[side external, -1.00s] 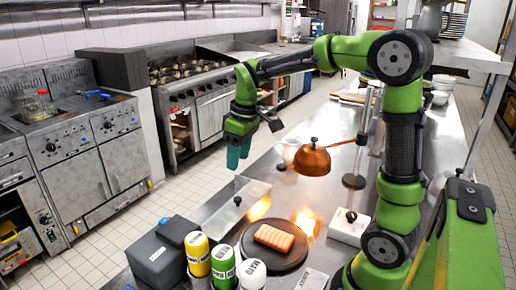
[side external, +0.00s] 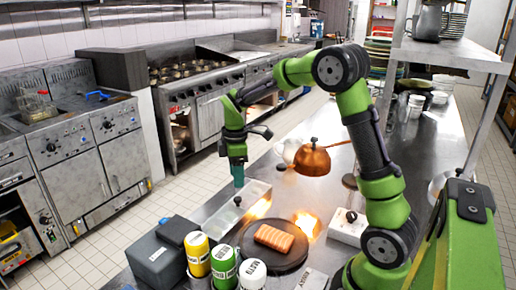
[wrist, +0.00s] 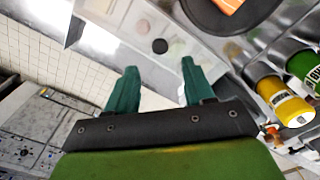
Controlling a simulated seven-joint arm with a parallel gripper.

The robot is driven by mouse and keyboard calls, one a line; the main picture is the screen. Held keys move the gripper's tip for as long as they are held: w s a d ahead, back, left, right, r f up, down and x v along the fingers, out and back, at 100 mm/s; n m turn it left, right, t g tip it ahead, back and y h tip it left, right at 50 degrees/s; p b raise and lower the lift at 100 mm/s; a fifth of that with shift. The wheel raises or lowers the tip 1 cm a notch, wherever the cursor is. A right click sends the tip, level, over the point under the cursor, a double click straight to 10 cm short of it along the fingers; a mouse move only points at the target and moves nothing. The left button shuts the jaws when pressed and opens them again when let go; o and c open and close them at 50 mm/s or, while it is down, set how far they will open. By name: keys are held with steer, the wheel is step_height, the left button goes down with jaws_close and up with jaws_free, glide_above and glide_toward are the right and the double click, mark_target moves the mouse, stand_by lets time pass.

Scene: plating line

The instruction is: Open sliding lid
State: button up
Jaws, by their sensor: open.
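A pale translucent lid (side external: 242,194) with a small round black knob (side external: 237,201) covers a long container set at the left edge of the steel counter. In the wrist view the knob (wrist: 160,46) shows beyond and between my fingertips, with the pale lid (wrist: 128,27) around it. My gripper (side external: 238,180) points down, above the far part of the lid in the side view. Its two green fingers are apart and empty in the wrist view (wrist: 158,72). I cannot tell the exact height of the fingertips over the lid.
A black round plate with a salmon-coloured block (side external: 273,238) lies right of the lid. Yellow (side external: 197,254), green (side external: 224,264) and white bottles and a dark grey box (side external: 158,252) stand nearer the camera. A copper dome (side external: 313,160) hangs behind. A white box (side external: 348,226) is farther right.

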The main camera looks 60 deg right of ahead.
mark_target(238, 198)
step_height(238, 198, down, 7)
steer(key=shift+f, duration=0.2)
jaws_close()
stand_by(0.4)
